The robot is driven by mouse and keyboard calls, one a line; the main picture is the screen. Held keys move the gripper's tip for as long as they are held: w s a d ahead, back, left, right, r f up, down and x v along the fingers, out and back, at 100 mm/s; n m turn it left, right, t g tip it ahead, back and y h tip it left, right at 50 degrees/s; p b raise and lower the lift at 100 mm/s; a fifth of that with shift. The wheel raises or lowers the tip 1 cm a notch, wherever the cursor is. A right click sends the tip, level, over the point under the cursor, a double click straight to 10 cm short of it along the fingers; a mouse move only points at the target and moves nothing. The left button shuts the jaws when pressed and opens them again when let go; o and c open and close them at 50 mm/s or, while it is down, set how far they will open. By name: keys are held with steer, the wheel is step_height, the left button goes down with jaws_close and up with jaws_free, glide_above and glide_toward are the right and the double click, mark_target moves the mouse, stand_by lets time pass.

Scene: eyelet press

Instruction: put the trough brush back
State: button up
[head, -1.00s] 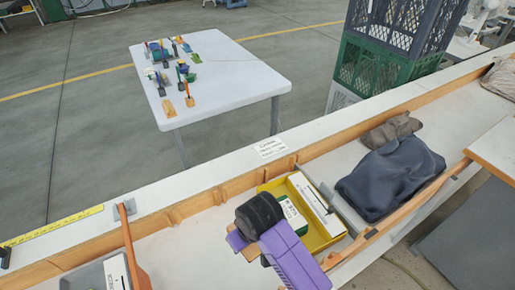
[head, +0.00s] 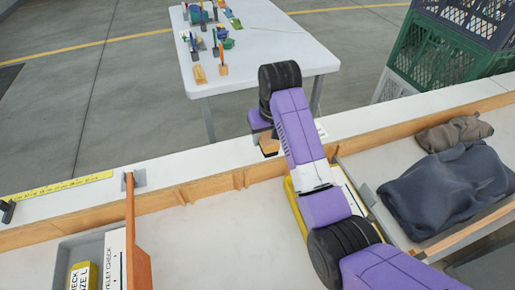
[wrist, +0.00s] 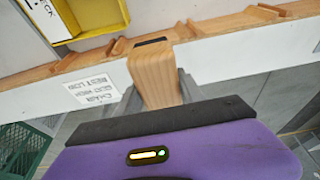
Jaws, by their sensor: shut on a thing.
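My gripper (head: 262,128) is over the white ledge at the trough's far side, beside a printed label (head: 321,129). It is shut on a tan wooden block (head: 269,145), which I take to be the trough brush. In the wrist view the block (wrist: 152,72) sits between the grey fingers of my gripper (wrist: 157,92), with a dark slot or mark at its far end. No bristles show. The block's far end overlaps the trough's wooden rail (wrist: 212,26) in that view; I cannot tell whether they touch.
A yellow tray (head: 297,209) lies under my arm. Dark cloth (head: 450,188) fills the trough at right. An orange upright board (head: 131,225) and grey bin (head: 66,251) stand at left. A white table (head: 262,50) with small tools stands beyond the ledge.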

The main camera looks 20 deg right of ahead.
steer(key=w+r+b, duration=0.1)
steer(key=w+r, duration=0.6)
steer(key=r, duration=0.5)
steer(key=f, duration=1)
steer(key=f+p, duration=0.1)
steer(key=f, duration=0.9)
steer(key=shift+w+a+f, duration=0.1)
steer(key=shift+w+a, duration=0.05)
steer(key=shift+a, duration=0.05)
steer(key=shift+f, duration=0.1)
steer(key=o, duration=1.5)
steer(key=shift+c, duration=0.2)
steer(key=v, duration=1.2)
steer(key=shift+w, duration=0.1)
